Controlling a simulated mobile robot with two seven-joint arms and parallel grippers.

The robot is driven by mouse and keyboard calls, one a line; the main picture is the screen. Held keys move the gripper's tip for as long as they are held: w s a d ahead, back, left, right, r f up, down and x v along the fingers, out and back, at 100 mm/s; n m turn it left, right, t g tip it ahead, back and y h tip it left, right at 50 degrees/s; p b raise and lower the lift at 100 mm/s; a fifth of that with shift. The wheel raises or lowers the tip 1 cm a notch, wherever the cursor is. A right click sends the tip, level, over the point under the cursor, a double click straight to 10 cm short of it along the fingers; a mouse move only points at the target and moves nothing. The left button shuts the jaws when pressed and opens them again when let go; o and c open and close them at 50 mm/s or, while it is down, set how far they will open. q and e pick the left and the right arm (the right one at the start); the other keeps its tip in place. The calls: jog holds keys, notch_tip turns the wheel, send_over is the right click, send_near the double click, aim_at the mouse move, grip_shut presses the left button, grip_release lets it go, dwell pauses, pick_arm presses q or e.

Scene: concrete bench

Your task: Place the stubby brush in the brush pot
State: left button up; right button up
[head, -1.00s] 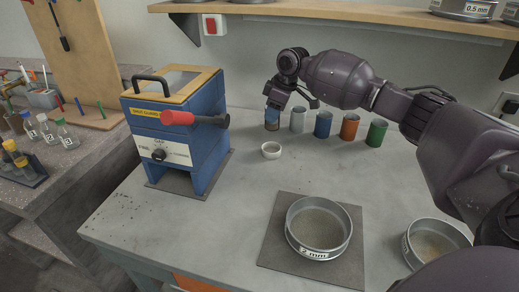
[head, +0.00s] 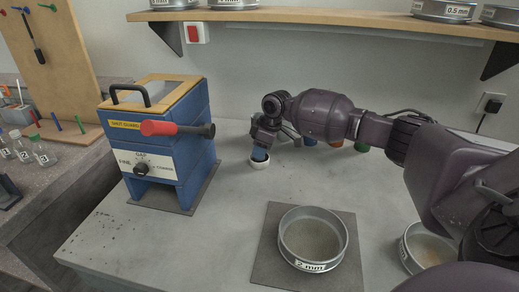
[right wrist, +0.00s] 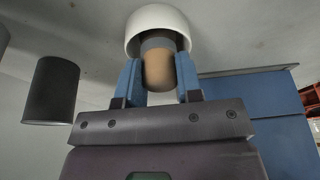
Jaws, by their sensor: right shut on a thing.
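The stubby brush (right wrist: 162,70), tan with a grey band, is gripped between the blue fingers of my right gripper (right wrist: 158,80) in the right wrist view. The white brush pot (right wrist: 160,20) is at the brush's banded end, which shows inside the pot's mouth outline; I cannot tell how deep it goes. In the head view my right gripper (head: 259,152) points down, with its blue fingertips right over the small white pot (head: 259,164) on the bench. The brush is mostly hidden there by the fingers. My left gripper is not in view.
A blue machine (head: 165,150) with a red-black handle stands to the left. Coloured canisters, including a green one (head: 361,145), are partly hidden behind my right arm. A sieve (head: 313,240) sits on a dark mat in front. Bench between the pot and mat is clear.

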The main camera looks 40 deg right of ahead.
jog(key=o, duration=0.9)
jog(key=shift+f, duration=0.1)
jog(key=p+v, duration=0.2)
jog(key=v, duration=0.4)
notch_tip(320, 180, up, 6)
send_over(265, 160)
jog(key=s+d, duration=0.1)
jog(key=s, duration=0.1)
jog(key=shift+w+d+p, duration=0.15)
jog(key=shift+w+p, duration=0.1)
jog(key=shift+p, duration=0.1)
